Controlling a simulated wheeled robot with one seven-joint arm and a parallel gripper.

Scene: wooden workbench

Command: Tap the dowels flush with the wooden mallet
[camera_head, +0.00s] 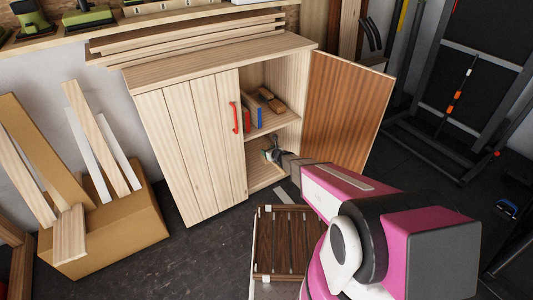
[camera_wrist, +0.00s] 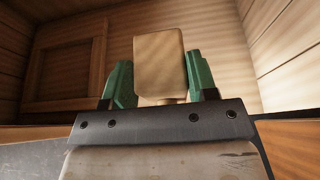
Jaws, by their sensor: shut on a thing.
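My arm reaches into the lower compartment of the open cabinet, with my gripper (camera_head: 271,154) just inside the opening. In the wrist view, my gripper (camera_wrist: 160,85) has green fingers on either side of a pale wooden block, which looks like the mallet's head (camera_wrist: 158,60). A short piece of its handle (camera_wrist: 166,101) shows below the head. The fingers are shut on the mallet; the exact contact is hard to see. A dark brown slatted wooden panel (camera_head: 282,240) lies low in front of the cabinet. Small pale spots on it may be dowels. My arm hides its right part.
The wooden cabinet (camera_head: 180,150) has its left door shut and its right door (camera_head: 345,110) swung open, close to my arm. Its upper shelf (camera_head: 277,121) holds several small items. A cardboard box (camera_head: 115,240) of boards stands left. Dark floor is clear between box and panel.

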